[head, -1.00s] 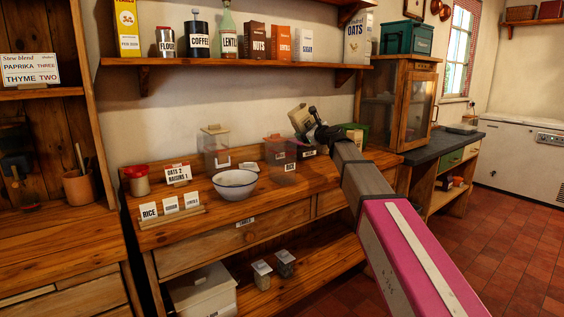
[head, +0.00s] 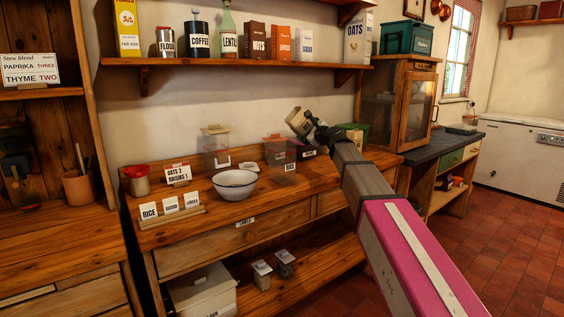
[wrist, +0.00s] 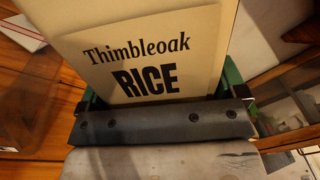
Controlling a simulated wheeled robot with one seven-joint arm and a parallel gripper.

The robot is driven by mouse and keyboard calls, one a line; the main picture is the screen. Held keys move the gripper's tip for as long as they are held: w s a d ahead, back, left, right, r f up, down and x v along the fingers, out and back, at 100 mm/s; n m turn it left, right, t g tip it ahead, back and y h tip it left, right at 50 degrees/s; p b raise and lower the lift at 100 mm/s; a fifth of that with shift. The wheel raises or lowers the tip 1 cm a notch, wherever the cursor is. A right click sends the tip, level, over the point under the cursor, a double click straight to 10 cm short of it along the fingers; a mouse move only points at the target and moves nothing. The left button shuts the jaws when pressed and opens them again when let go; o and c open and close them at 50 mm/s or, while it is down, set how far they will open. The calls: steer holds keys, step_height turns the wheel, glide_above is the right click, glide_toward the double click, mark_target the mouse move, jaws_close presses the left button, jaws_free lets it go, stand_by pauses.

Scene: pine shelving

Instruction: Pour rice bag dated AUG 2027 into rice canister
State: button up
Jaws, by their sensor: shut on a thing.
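My gripper (head: 315,131) is shut on a tan rice bag (head: 297,121), held above the back of the pine counter. In the wrist view the rice bag (wrist: 150,60) reads "Thimbleoak RICE"; no date on it can be read. The bag is tilted, leaning up and left from my gripper. A clear canister (head: 280,158) with a RICE label stands on the counter, below and left of the bag, apart from it. The far side of the bag is hidden.
Another clear canister (head: 216,150) stands to the left. A white bowl (head: 234,188) sits in front of the canisters. A wall shelf (head: 240,67) with several packages runs above. A glass-fronted cabinet (head: 400,105) stands right.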

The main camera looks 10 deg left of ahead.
mark_target(310, 122)
steer(key=shift+w+d+r+n, duration=0.1)
steer(key=shift+r+n, duration=0.15)
steer(key=shift+n, duration=0.45)
steer(key=shift+r, duration=0.1)
steer(key=shift+r+n, duration=0.35)
steer(key=shift+n, duration=0.35)
steer(key=shift+s+a+r+n, duration=0.25)
steer(key=shift+r+n, duration=0.35)
steer(key=shift+n, duration=0.1)
steer(key=shift+r, duration=0.15)
steer(key=shift+s+a+r+n, duration=0.15)
steer(key=shift+r+n, duration=0.35)
steer(key=shift+n, duration=0.2)
